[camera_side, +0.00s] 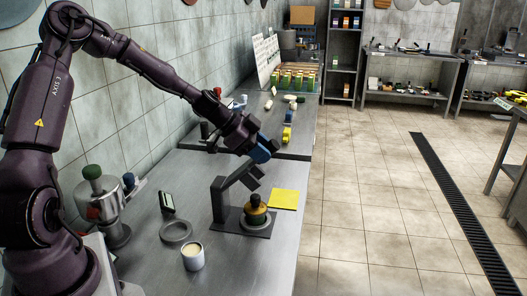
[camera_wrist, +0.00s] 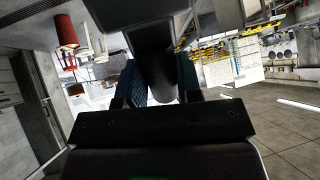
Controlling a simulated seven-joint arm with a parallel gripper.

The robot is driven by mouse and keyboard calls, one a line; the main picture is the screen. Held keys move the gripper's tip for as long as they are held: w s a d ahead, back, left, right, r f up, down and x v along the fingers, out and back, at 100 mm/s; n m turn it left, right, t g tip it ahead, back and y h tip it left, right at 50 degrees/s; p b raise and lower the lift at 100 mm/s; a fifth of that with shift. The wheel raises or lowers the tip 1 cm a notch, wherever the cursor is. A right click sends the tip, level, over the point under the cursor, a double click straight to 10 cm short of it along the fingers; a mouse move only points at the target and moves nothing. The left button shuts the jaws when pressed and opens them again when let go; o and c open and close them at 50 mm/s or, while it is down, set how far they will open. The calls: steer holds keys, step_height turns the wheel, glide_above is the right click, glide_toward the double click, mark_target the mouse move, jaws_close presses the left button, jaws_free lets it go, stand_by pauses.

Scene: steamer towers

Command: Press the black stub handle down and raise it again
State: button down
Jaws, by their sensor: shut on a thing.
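My gripper (camera_side: 262,150) has blue fingers and is at the raised end of a dark lever on a small press. In the wrist view my gripper (camera_wrist: 161,85) has its two blue fingers on either side of a dark round bar, the black stub handle (camera_wrist: 158,62), and is shut on it. In the side view the handle is mostly hidden by the fingers.
A yellow sheet (camera_side: 284,199) lies right of the press. A grey ring (camera_side: 175,232), a white cup (camera_side: 193,258) and a dark upright slab (camera_side: 167,202) stand to its left. A grey device with a green knob (camera_side: 92,172) is farther left. Small items lie behind.

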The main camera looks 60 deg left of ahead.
steer(key=c, duration=0.8)
jaws_free()
steer(key=shift+s+r, duration=0.1)
steer(key=v, duration=1.2)
steer(key=shift+s+a+r, duration=0.15)
steer(key=shift+s+a, duration=0.1)
steer(key=shift+a, duration=0.05)
steer(key=shift+c, duration=0.4)
